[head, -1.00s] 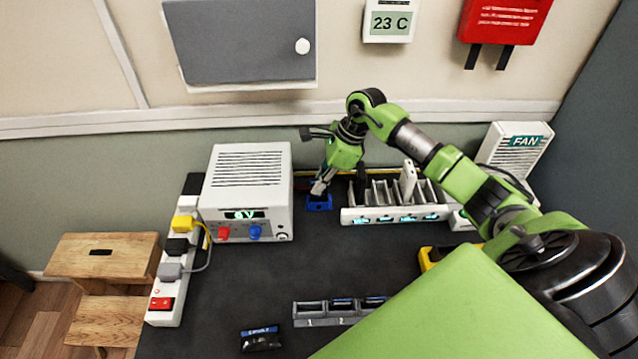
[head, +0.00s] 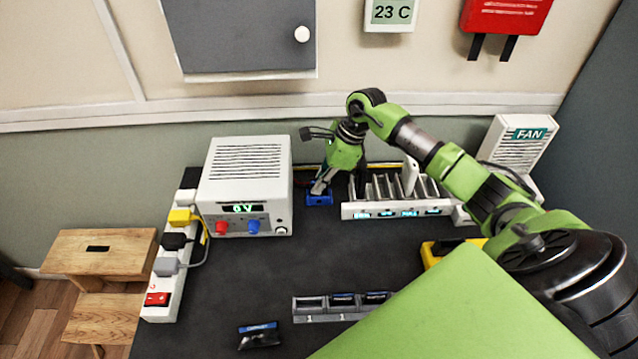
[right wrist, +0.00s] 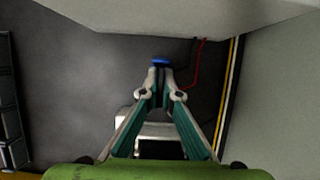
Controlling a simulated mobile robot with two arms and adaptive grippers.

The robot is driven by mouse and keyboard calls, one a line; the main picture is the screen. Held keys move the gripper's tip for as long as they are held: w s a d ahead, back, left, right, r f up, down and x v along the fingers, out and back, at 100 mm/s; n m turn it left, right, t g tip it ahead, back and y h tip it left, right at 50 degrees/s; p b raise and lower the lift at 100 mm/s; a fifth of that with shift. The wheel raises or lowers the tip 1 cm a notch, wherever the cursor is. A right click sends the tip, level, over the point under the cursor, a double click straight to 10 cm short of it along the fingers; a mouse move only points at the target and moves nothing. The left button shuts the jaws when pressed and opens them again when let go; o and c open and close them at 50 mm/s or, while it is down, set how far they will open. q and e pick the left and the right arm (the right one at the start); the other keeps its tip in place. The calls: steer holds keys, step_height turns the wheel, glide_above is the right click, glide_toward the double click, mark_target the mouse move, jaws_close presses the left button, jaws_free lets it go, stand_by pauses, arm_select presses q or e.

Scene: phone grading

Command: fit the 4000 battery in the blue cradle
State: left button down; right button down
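The blue cradle (head: 319,200) sits at the back of the dark table, right of the white power supply. My right gripper (head: 319,188) points down with its fingertips at the cradle. In the right wrist view its fingertips (right wrist: 161,78) are close together, and a small blue patch, likely the cradle (right wrist: 161,61), shows just beyond them. Whether a thin battery is between them cannot be told. A grey battery tray (head: 324,318) lies at the front; its left slot looks empty and others hold dark items with blue labels too small to read. My left gripper is out of view.
The power supply (head: 247,187) stands left of the cradle, beside a power strip (head: 163,292). A white slotted rack (head: 398,210) stands close on the right. A dark pouch (head: 259,336) lies in front. The middle of the table is clear.

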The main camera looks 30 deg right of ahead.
steer(key=shift+f+b, duration=0.2)
steer(key=shift+b, duration=0.2)
stand_by(0.3)
steer(key=c, duration=2.2)
jaws_free()
steer(key=v, duration=1.2)
